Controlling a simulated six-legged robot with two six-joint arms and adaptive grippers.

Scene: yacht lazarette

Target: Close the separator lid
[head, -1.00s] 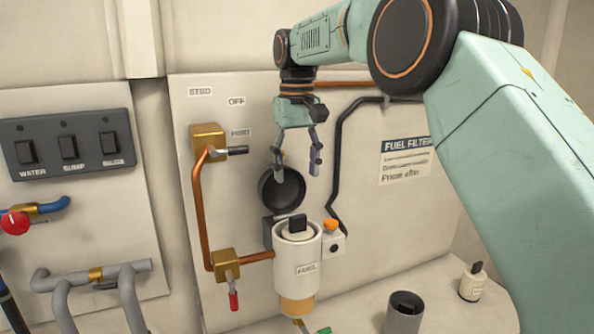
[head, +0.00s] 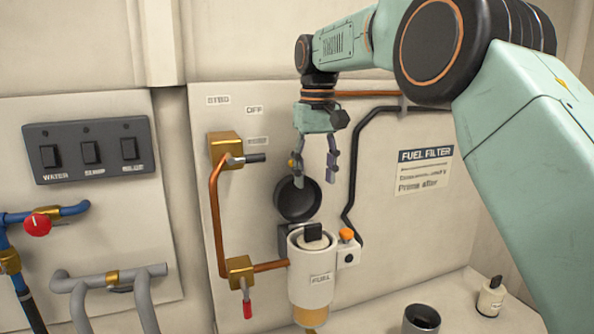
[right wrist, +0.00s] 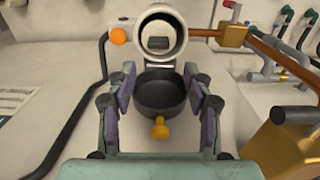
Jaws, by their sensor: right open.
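The separator (head: 308,275), a white cylinder marked FUEL, is mounted on the wall panel. A dark cartridge top (head: 313,232) shows in its open mouth. Its round black lid (head: 297,200) stands open behind the mouth, tilted up against the panel. In the right wrist view the lid (right wrist: 160,95) has a yellow knob (right wrist: 159,128) and lies beyond and between my fingers; the separator's ring-shaped mouth (right wrist: 122,20) is above it. My right gripper (head: 314,173) is open, fingers pointing down, in front of the lid's upper edge. Contact cannot be told. My left gripper is out of view.
An orange knob (head: 346,234) sits right of the separator mouth. A copper pipe (head: 215,215) with brass valves runs at left, a black hose (head: 352,170) at right. A grey cup (head: 421,320) and a small white bottle (head: 491,297) stand on the ledge.

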